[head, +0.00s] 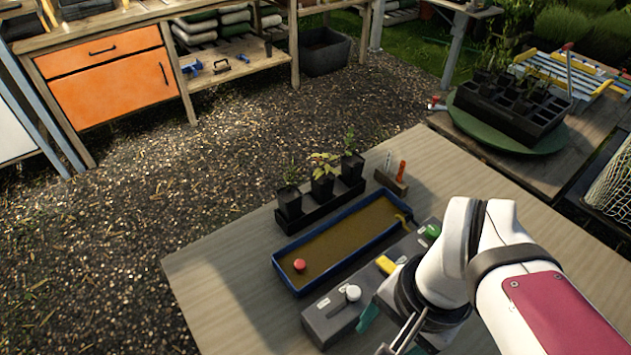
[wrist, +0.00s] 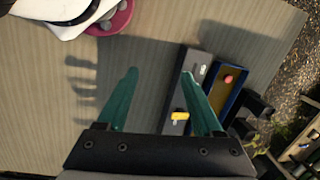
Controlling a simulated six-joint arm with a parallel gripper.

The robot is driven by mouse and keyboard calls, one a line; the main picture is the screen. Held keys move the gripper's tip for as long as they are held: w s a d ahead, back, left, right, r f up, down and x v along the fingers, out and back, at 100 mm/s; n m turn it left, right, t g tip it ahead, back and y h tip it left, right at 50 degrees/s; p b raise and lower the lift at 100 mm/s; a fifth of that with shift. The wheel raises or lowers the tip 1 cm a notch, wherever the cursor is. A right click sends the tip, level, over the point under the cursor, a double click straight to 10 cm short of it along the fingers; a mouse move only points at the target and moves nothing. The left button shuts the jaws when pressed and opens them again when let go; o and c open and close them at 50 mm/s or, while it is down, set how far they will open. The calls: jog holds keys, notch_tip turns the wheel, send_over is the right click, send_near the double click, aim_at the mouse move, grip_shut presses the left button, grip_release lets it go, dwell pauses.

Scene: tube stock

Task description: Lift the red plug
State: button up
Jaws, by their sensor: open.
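The red plug (head: 300,265) is a small round red piece. It sits near the front left end of a long blue tray (head: 287,282) with a brown inside. In the wrist view the red plug (wrist: 228,78) shows right of both fingers. In the head view my white arm hides most of the gripper, and one green finger shows near the grey panel.
A grey panel (head: 325,328) with a white knob (head: 352,293), a yellow piece (head: 385,264) and a green piece (head: 432,231) lies beside the tray. Potted seedlings (head: 322,184) stand behind it. The table's left front is bare.

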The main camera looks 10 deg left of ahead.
jog(key=w+a+m+h, duration=0.1)
jog(key=w+a+m, duration=0.5)
jog(key=w, duration=0.7)
jog(key=m, duration=0.4)
send_near(300, 264)
jog(key=shift+m+h, duration=0.3)
jog(key=f, duration=0.9)
jog(key=shift+s+a, duration=0.2)
jog(key=shift+a, duration=0.05)
grip_shut()
